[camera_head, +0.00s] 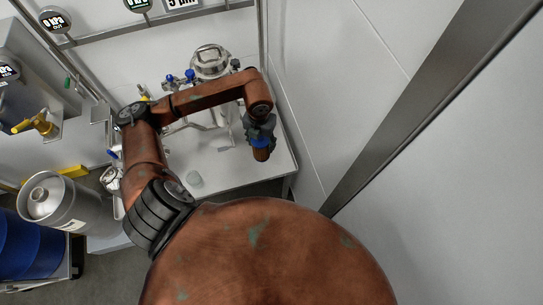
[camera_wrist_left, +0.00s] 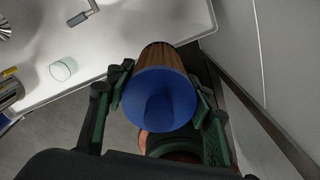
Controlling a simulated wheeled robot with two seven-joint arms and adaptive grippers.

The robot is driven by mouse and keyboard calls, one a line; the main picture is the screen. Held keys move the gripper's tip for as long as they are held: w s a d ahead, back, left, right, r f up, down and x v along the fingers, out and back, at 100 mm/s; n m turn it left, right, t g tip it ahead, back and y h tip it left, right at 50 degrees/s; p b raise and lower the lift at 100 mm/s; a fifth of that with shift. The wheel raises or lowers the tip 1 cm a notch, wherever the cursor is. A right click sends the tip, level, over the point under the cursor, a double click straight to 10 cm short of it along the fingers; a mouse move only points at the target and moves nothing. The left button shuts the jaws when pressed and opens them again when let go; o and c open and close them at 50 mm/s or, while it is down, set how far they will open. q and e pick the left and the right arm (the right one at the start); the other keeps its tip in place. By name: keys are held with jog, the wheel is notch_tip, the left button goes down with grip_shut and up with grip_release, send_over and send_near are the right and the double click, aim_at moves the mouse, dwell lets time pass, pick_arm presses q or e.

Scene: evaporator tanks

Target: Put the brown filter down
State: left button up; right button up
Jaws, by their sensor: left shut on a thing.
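The brown filter (camera_head: 261,154) has a ribbed brown body and a blue end cap. My left gripper (camera_head: 259,133) is shut on it, and it hangs at the right end of the white table (camera_head: 233,167) in the head view. In the left wrist view the blue cap of the filter (camera_wrist_left: 160,100) faces the camera between the two green-black fingers of the gripper (camera_wrist_left: 158,92). Its brown side overlaps the table's rim there, with floor visible below. I cannot tell its height above the table. My right gripper is not in view.
A small clear cup (camera_head: 195,180) stands on the white table. A steel vessel with blue valves (camera_head: 210,62) stands at the back. A steel keg (camera_head: 60,200) and a blue drum (camera_head: 28,248) are at the left. A white wall (camera_head: 320,90) is close on the right.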

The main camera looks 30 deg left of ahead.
pick_arm(q)
jog(key=s+a+f+n, duration=0.4)
jog(key=a+f+n, duration=0.15)
jog(key=n, duration=0.95)
jog(key=w+d+f+b, duration=0.3)
jog(key=w+f+b, duration=0.2)
jog(key=w+f, duration=0.8)
jog(key=shift+w+f+n+b, duration=0.15)
jog(key=shift+w+n+b, duration=0.2)
jog(key=shift+w, duration=0.15)
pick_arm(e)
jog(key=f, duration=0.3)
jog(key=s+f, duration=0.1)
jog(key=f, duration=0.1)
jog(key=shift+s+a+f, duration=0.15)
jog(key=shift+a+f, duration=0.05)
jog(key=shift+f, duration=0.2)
pick_arm(q)
jog(key=shift+f, duration=0.1)
jog(key=o, duration=1.4)
